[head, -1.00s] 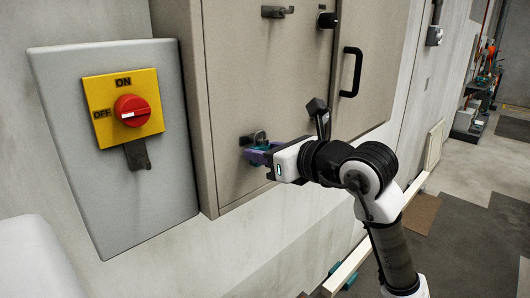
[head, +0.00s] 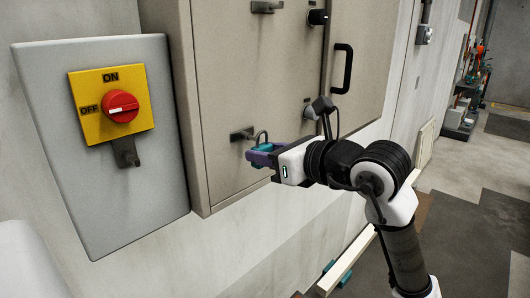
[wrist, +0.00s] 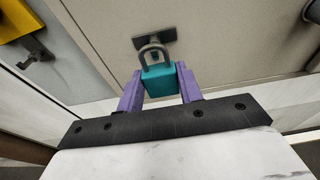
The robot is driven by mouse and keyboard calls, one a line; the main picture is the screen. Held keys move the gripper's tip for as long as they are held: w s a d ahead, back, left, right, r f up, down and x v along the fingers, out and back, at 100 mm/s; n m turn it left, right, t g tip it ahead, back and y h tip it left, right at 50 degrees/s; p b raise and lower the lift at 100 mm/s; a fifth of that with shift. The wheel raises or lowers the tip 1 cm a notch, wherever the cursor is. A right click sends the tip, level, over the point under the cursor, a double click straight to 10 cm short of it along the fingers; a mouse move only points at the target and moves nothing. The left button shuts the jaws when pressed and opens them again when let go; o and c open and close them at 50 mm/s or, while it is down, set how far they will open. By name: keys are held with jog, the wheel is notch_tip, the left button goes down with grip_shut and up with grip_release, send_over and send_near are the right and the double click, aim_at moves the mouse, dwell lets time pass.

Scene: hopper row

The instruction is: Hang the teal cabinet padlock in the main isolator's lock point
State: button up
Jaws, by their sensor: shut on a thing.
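The teal padlock (wrist: 160,83) is held upright between the purple fingers of my gripper (head: 262,156), its grey shackle pointing up. In the head view its shackle stands just right of a metal hook (head: 240,134) on the beige cabinet and looks clear of it. In the wrist view the shackle overlaps the hook's plate (wrist: 154,38). The main isolator (head: 45,140) is the grey box at left, with a yellow plate and a red knob (head: 121,106) whose white mark points to OFF. Its lock point (head: 125,153) is a dark metal tab below the plate, with nothing hanging on it.
The beige cabinet (head: 225,80) carries another hook (head: 266,7), a dark knob (head: 317,17) and a black handle (head: 342,68). It stands proud of the wall beside the isolator. Space in front of the isolator is free.

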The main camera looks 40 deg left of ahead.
dwell(0.3)
jog(key=shift+f+b+v, duration=0.2)
jog(key=shift+b+v, duration=0.1)
jog(key=shift+v, duration=0.8)
jog(key=o, duration=0.5)
jog(key=c, duration=0.4)
jog(key=shift+c, duration=0.2)
